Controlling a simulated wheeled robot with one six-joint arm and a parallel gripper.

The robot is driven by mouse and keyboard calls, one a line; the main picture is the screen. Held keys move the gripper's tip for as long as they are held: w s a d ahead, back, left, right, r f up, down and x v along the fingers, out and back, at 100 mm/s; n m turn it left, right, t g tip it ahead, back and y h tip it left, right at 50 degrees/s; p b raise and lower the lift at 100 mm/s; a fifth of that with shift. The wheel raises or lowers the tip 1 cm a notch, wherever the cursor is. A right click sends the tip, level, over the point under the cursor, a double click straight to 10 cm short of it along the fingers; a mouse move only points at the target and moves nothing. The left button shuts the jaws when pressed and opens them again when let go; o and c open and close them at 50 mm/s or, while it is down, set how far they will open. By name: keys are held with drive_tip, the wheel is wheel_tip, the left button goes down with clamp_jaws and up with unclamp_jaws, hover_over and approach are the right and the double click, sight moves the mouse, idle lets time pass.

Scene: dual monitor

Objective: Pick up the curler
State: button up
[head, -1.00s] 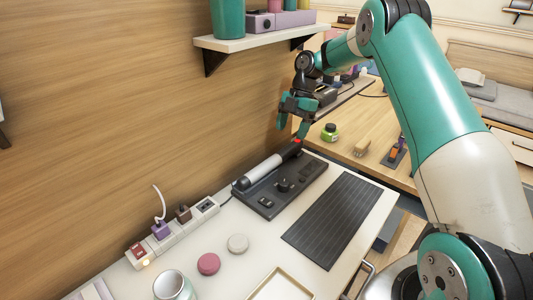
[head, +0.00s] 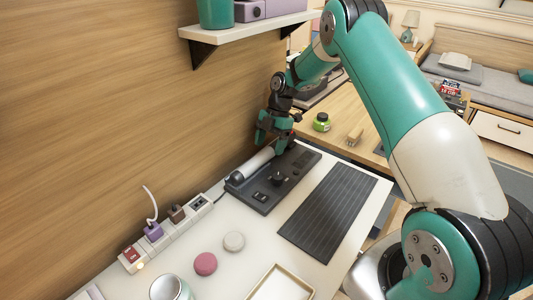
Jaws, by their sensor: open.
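The curler (head: 253,164) looks like a pale grey cylinder with a dark near end. It lies along the wall-side edge of a black console-like base (head: 270,193) on the white desk. My gripper (head: 272,138), with green and dark fingers, is at the curler's far end, pointing down. It is open, and its fingers hide that far end. I cannot tell whether a finger touches the curler.
A wooden wall is close on the left, with a shelf (head: 243,36) above. A power strip (head: 167,232) with plugs runs along the wall. A dark mat (head: 328,212), two round discs and a tray edge are on the desk. A green jar (head: 321,122) stands on the wooden table behind.

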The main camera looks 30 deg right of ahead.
drive_tip(key=shift+x, duration=1.35)
drive_tip(key=shift+w, duration=0.1)
drive_tip(key=c, duration=1.2)
drive_tip(key=shift+r, duration=0.15)
